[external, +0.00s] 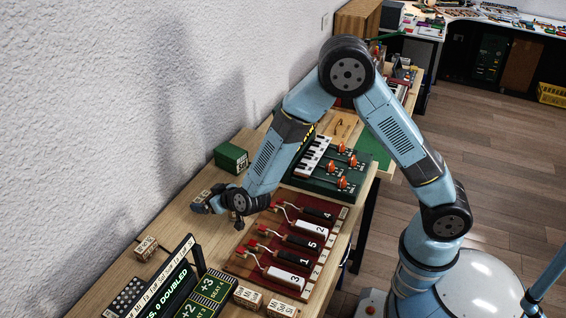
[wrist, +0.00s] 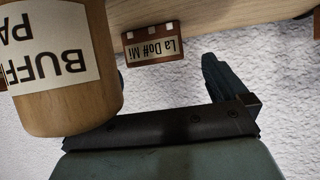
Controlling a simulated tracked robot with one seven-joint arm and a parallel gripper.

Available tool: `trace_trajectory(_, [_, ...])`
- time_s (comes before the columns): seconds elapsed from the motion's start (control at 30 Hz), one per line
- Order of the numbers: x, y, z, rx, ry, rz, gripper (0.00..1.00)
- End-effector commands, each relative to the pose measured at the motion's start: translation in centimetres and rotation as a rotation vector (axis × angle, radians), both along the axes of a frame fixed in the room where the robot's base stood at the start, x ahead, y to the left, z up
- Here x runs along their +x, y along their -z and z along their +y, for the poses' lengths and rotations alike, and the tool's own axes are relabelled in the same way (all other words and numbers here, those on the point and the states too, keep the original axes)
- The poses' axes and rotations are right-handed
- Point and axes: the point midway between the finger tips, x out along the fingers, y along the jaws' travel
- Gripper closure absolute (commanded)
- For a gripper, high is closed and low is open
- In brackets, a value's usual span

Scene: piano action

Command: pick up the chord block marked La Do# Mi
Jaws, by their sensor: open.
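The chord block marked La Do# Mi (wrist: 154,46) is a small brown block with a cream label. In the wrist view it lies near the table edge, its writing upside down, ahead of my gripper and apart from it. My gripper (external: 222,207) is open, low over the wall side of the table. In the wrist view one dark finger (wrist: 228,82) shows right of the block; the other is hidden, with a wooden cylinder in front on the left. In the external view a small lettered block (external: 200,196) sits beside my gripper; its marking is too small to read.
The wooden cylinder (wrist: 65,80), labelled BUFF PA..., stands close to the camera. A red board (external: 285,245) with numbered levers lies right of my gripper. A green box (external: 231,157) stands behind it. Another lettered block (external: 146,246) and a display (external: 165,287) are nearer the front.

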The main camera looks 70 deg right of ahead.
Motion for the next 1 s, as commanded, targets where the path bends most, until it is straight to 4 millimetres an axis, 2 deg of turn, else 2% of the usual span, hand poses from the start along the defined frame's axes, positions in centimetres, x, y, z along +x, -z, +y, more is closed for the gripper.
trace_trajectory(0.33, [3.5, 2.2, -1.2, 0.000, 0.001, 0.000, 0.00])
trace_trajectory(0.6, [3.9, 2.3, -1.2, 0.000, 0.000, -0.001, 0.00])
trace_trajectory(1.0, [3.9, 2.3, -1.2, 0.000, 0.000, 0.000, 0.38])
